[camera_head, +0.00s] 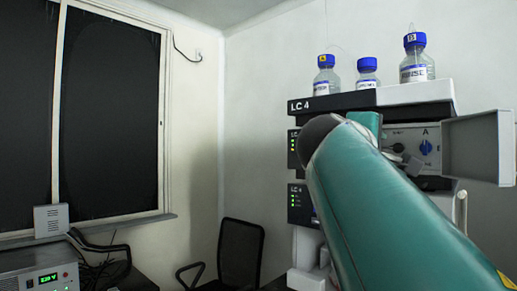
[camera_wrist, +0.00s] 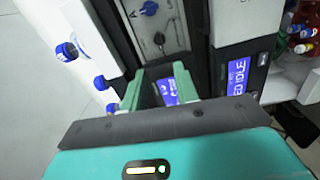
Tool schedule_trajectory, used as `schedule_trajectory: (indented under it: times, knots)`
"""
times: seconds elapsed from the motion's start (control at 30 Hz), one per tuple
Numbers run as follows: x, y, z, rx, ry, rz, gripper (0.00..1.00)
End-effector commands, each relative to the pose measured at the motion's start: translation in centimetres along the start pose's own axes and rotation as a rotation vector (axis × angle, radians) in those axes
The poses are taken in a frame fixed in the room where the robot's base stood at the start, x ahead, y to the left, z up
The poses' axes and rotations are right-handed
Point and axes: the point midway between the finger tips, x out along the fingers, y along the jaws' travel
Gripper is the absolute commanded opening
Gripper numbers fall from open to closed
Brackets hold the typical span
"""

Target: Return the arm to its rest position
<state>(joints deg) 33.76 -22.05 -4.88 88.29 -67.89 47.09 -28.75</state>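My teal arm rises from the lower right of the head view and reaches toward the LC 4 column stack (camera_head: 333,103). My gripper (camera_wrist: 158,80) shows in the wrist view as two green fingers standing apart with nothing held between them. A blue display on the stack shows through the gap. In the head view the gripper is mostly hidden behind my arm. The stack's front, with a blue knob (camera_wrist: 149,8), lies just beyond the fingers; I cannot tell the exact distance.
An open grey door (camera_head: 478,147) sticks out at the stack's right. Several blue-capped bottles, one at the right (camera_head: 416,60), stand on top. A black chair (camera_head: 241,252) is below left. Small coloured bottles (camera_wrist: 302,38) sit at the wrist view's right. Open air lies left of the stack.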

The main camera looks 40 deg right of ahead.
Motion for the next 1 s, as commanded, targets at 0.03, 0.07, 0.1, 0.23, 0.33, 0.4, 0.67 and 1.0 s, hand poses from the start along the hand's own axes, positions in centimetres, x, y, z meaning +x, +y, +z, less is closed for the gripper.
schedule_trajectory:
  times: [0.03, 0.07, 0.1, 0.23, 0.33, 0.4, 0.67, 1.0]
  knots:
    - [-0.7, 0.1, 0.1, 0.001, 0.000, 0.001, 0.30]
    - [-1.0, 0.0, 0.0, 0.000, 0.000, 0.001, 0.30]
    - [-1.3, 0.0, 0.0, 0.000, 0.000, 0.000, 0.30]
    - [-1.7, 0.0, 0.0, -0.001, -0.002, 0.000, 0.30]
    - [-1.7, 0.0, 0.0, -0.001, -0.002, 0.000, 0.30]
    - [-1.7, 0.0, 0.0, -0.001, -0.002, 0.000, 0.30]
    - [-1.7, 0.0, 0.0, -0.001, -0.001, 0.000, 0.30]
    - [-5.1, -10.1, -5.4, 0.141, 0.170, -0.258, 0.30]
